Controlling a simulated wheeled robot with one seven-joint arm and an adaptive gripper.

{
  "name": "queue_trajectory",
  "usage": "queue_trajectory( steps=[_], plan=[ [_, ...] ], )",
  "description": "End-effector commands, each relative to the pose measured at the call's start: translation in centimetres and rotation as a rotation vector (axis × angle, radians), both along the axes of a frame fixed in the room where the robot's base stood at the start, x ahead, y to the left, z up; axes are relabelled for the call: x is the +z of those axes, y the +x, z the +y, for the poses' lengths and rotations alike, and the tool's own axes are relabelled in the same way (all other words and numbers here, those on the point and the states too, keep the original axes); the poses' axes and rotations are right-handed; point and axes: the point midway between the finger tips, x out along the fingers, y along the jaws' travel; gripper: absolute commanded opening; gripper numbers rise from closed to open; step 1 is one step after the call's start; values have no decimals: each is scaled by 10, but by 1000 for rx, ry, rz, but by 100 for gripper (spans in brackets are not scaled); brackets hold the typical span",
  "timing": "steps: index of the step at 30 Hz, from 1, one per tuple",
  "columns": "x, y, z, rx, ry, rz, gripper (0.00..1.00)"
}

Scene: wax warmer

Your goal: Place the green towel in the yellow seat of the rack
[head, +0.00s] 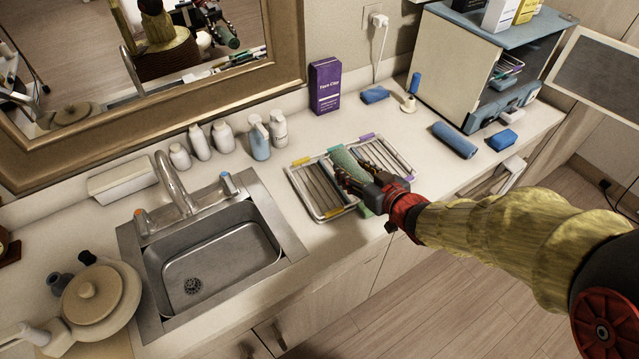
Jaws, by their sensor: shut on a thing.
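The green towel (345,160) is a rolled or folded strip held over the middle of the rack. My gripper (362,176) is shut on it, and the fingers and wrist hide part of it. A bit of green also shows below the gripper. The metal wire rack (312,190) lies on the counter with coloured tags. The yellow tag (301,161) is at the back left, and a purple tag (367,136) is at the back right. The left slots look empty. I cannot tell whether the towel touches the rack.
A sink (215,250) is left of the rack. Several bottles (222,136) and a purple box (325,86) stand along the wall. A blue roll (455,140), a blue folded cloth (502,140) and an open cabinet (455,65) are at the right.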

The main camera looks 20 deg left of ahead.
Motion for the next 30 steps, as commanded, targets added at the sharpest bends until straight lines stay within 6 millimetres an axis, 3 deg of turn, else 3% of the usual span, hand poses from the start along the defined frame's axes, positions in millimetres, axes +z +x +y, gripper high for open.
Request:
queue_trajectory(
  steps=[6, 12, 23, 30],
  plan=[
    [-26, 24, 45, 4, 0, 0, 17],
    [-60, 38, 69, 2, 0, 1, 17],
    [-81, 47, 86, 1, 0, 0, 17],
    [-113, 49, 87, -1, 0, 0, 17]
  ],
)
